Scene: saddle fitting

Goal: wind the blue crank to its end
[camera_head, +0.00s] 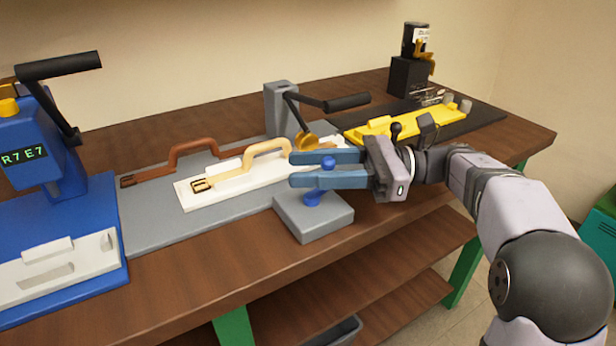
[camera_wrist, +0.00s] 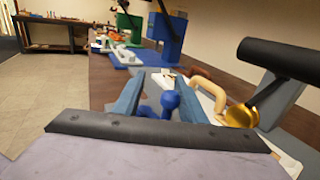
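The blue crank stands on a grey block (camera_head: 312,222) at the table's front edge. Its round blue knob (camera_head: 328,163) is up between my fingers, and its blue hub (camera_head: 313,198) is lower, on the block. My gripper (camera_head: 292,169) reaches in from the right with its two blue fingers apart, one on each side of the knob. In the wrist view the knob (camera_wrist: 170,99) sits between the fingers (camera_wrist: 159,79), nearer the right one, with a gap to the left one. The crank's arm is partly hidden by the fingers.
Behind the block, a white fixture (camera_head: 225,195) holds a cream handle-shaped part (camera_head: 262,149), with a brown one (camera_head: 182,149) behind. A black-handled lever (camera_head: 345,102) with a gold pad stands close behind my fingers. A blue press (camera_head: 55,150) is left; a yellow fixture (camera_head: 375,128) is right.

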